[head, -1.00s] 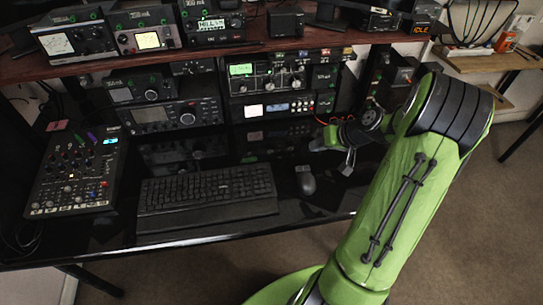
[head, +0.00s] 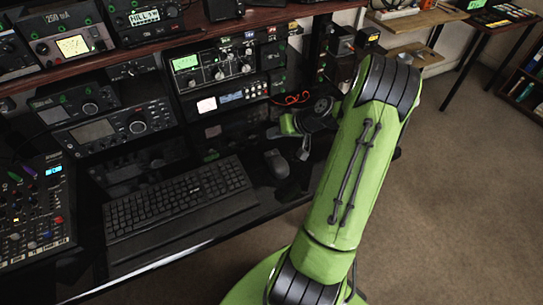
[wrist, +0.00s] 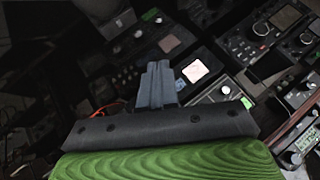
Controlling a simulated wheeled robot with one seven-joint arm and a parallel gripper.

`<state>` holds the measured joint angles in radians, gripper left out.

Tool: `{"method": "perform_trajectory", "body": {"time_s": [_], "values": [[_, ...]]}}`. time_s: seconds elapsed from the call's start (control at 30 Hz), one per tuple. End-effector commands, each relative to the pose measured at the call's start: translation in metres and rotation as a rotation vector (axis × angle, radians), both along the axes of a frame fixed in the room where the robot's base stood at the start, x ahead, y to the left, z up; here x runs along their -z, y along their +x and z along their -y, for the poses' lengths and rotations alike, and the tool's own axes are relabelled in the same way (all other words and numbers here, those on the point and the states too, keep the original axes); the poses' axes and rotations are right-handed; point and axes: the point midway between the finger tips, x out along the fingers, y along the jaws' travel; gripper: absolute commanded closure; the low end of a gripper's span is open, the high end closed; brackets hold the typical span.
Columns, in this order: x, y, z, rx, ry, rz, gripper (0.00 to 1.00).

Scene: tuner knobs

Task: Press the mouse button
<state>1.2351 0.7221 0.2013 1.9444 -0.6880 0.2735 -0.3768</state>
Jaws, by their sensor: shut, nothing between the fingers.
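The computer mouse (head: 277,163) is small and dark. It lies on the glossy black desk to the right of the keyboard in the head view. My gripper (head: 303,150) is just to the right of the mouse in the head view, apart from it in the picture; its height above the desk is hard to tell. In the wrist view my gripper (wrist: 158,70) shows its grey fingers together, with nothing between them. The mouse cannot be made out in the wrist view.
The black keyboard (head: 180,198) lies left of the mouse. A mixer panel (head: 35,215) is at the far left. A rack of radios (head: 222,70) stands behind, under a wooden shelf (head: 205,42). Orange cables (head: 292,99) lie near the rack's right end.

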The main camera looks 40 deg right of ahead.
Motion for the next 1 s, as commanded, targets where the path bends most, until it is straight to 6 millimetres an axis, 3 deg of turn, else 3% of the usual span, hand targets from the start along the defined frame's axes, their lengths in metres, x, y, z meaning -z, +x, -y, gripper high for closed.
{"method": "perform_trajectory", "body": {"time_s": [0.03, 0.33, 1.0], "values": [[0.014, 0.000, 0.000, 0.000, 0.002, -0.001, 1.00], [0.054, 0.000, 0.000, -0.001, 0.000, -0.001, 1.00], [0.053, 0.000, 0.000, -0.001, 0.000, -0.001, 1.00]]}}
